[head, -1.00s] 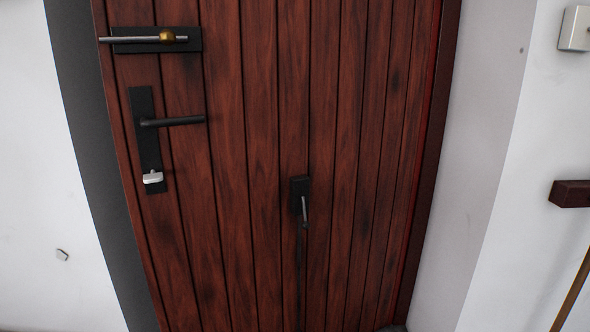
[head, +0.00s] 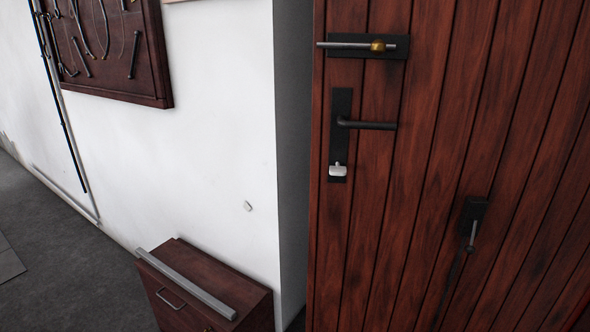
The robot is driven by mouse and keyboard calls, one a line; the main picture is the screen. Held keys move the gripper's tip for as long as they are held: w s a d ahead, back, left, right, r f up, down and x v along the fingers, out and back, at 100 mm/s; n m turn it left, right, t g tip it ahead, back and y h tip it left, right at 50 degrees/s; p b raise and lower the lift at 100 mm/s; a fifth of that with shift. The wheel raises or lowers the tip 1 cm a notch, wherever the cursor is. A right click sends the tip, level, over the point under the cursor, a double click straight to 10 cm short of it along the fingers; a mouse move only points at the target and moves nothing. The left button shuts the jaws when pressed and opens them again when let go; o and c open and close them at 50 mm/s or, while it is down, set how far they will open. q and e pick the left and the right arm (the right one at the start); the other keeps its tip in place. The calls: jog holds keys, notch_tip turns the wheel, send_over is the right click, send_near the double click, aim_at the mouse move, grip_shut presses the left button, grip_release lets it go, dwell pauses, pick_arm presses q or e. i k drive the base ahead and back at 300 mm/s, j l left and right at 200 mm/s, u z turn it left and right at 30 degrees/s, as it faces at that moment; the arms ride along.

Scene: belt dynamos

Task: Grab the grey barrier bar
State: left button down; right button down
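The grey barrier bar (head: 187,284) is a long, straight, light grey bar. It lies along the top of a dark red-brown wooden cabinet (head: 222,275) at the bottom of the head view, left of the door. Its near right end reaches the cabinet's front right part. Neither of my grippers shows in the head view, so nothing of mine is seen near the bar.
A wooden plank door (head: 430,200) fills the right side, with a bolt (head: 350,45), a lever handle (head: 366,125) and a small hook-like fitting (head: 471,222). A dark board (head: 150,60) hangs on the white wall. Grey floor (head: 60,270) is clear at lower left.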

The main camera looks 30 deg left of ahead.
aim_at(230, 315)
jog(key=u, duration=1.95)
jog(key=i+j, duration=0.15)
jog(key=i+j+z, duration=0.1)
jog(key=j, duration=0.25)
jog(key=i, duration=0.05)
